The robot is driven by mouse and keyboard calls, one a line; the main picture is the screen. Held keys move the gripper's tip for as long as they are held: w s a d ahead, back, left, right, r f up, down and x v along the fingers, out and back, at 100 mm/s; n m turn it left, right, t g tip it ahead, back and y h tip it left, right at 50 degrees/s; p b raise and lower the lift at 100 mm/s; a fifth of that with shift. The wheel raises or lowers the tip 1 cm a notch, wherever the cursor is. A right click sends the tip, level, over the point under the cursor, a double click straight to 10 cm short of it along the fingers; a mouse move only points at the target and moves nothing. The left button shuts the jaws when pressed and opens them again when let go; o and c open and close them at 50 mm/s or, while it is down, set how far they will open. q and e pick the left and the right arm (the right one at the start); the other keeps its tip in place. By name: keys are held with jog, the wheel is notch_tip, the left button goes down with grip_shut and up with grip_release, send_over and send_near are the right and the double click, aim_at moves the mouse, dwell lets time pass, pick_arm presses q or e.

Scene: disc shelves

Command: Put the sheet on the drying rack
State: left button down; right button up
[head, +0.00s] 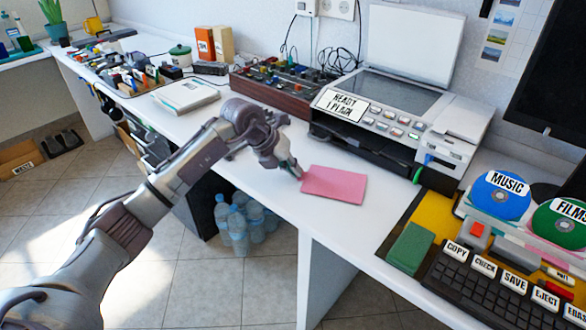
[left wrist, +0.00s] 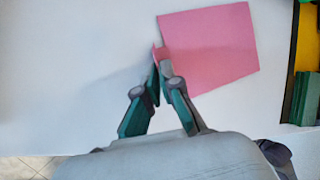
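The pink sheet (head: 334,184) is on the white table in front of the printer. In the left wrist view the sheet (left wrist: 212,48) spreads up and right from the fingertips. My left gripper (head: 299,174) is at the sheet's left edge. In the left wrist view its fingertips (left wrist: 160,68) are closed together, with a small pink piece of the sheet's edge between them. I cannot tell whether the sheet is lifted off the table. I cannot make out a drying rack for certain. My right gripper is not in view.
A printer (head: 385,100) with a raised lid stands behind the sheet. A keyboard (head: 490,290), green block (head: 411,247) and discs (head: 500,194) are at the right. A box of knobs (head: 283,82) and a pale book (head: 186,96) lie farther left. Bottles (head: 238,225) stand below the table.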

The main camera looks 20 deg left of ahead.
pick_arm(q)
jog(key=shift+f, duration=0.15)
jog(key=c, duration=1.3)
grip_release()
